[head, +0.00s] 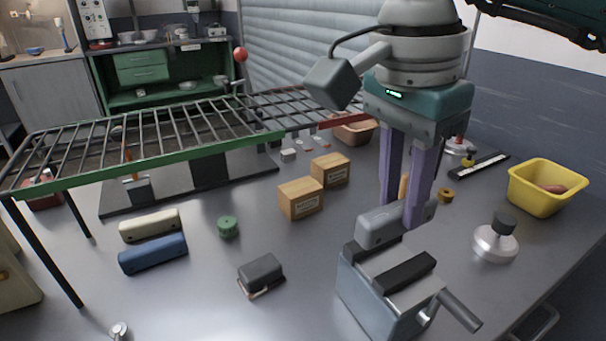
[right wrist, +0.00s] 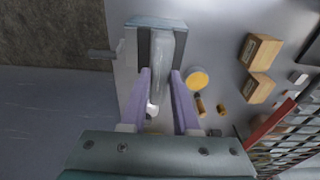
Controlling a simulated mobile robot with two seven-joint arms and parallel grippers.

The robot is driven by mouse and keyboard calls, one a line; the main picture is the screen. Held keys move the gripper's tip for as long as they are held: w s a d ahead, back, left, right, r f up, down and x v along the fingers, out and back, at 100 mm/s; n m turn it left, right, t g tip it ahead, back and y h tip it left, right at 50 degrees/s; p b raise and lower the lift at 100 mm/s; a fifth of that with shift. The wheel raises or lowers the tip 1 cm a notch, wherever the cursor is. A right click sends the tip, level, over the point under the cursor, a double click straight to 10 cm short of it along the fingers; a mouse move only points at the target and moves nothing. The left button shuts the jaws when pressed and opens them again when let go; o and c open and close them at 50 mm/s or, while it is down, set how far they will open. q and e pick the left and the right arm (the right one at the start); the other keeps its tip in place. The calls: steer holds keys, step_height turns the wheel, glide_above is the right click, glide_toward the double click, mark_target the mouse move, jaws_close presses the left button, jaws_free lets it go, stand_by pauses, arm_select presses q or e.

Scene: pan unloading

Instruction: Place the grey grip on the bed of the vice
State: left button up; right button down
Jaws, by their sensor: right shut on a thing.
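The grey grip (head: 381,227), a long rounded light-grey block, is held between the purple fingers of my right gripper (head: 404,207). Those fingers are shut on it from above. The vice (head: 375,297), with a grey-blue body, two dark jaws and a side handle, stands just below on the table. In the right wrist view the grip (right wrist: 165,60) lines up lengthwise between the dark jaws of the vice (right wrist: 152,22). In the head view the grip shows above and behind the near jaw; a small gap to the bed cannot be judged. My left gripper is not in view.
A dark grey block (head: 261,272) lies left of the vice. A silver weight with a black knob (head: 495,242) and a yellow bin (head: 546,188) stand right. Cartons (head: 301,198), a green cylinder (head: 228,227), cream (head: 150,224) and blue (head: 153,253) grips lie left, near a barred rack (head: 150,171).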

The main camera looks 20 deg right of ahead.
mark_target(394, 231)
steer(key=shift+f, duration=2.3)
steer(key=shift+f, duration=0.1)
steer(key=shift+f, duration=0.15)
steer(key=c, duration=0.7)
jaws_free()
steer(key=shift+o, duration=0.2)
steer(key=r, duration=0.4)
steer(key=a+r, duration=0.1)
steer(key=r, duration=0.7)
steer(key=shift+s+a+r+b, duration=0.1)
steer(key=shift+a+r+b, duration=0.15)
steer(key=shift+b, duration=0.05)
